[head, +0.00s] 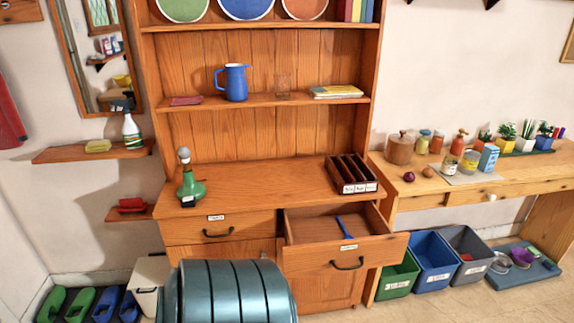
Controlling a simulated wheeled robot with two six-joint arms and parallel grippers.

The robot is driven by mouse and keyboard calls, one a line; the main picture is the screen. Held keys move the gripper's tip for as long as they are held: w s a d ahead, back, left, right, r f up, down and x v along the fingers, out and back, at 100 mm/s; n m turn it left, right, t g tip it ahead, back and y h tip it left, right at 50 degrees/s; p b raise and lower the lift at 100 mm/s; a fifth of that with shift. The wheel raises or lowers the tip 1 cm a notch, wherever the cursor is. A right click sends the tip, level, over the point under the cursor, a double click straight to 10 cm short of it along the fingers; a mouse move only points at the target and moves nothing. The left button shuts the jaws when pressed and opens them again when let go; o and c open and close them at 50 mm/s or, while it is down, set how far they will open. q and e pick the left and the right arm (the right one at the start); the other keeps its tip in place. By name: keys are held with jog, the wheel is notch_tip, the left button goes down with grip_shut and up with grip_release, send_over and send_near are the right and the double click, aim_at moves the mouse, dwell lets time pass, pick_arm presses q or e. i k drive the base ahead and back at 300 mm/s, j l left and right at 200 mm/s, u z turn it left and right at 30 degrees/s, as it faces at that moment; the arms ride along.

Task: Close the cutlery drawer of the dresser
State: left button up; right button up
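The wooden dresser (262,180) stands in the middle of the head view. Its right drawer (345,255) is pulled out, with a dark handle and a white label too small to read. A blue utensil (343,227) lies inside it, and the rest of the visible drawer floor is bare. The left drawer (219,228) is shut and also bears a small label. I cannot read which label names cutlery. Neither of my grippers is in view.
A dark divided box (350,174) and a green lamp-like object (188,180) stand on the dresser top. Green (397,276), blue (434,261) and grey (467,256) bins stand right of the open drawer, under a side table (480,183). Slippers (78,304) lie at lower left.

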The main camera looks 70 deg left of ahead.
aim_at(336, 233)
jog(key=u, duration=0.45)
jog(key=l+u, duration=0.15)
jog(key=u, duration=0.7)
jog(key=l+u, duration=0.15)
jog(key=u, duration=0.75)
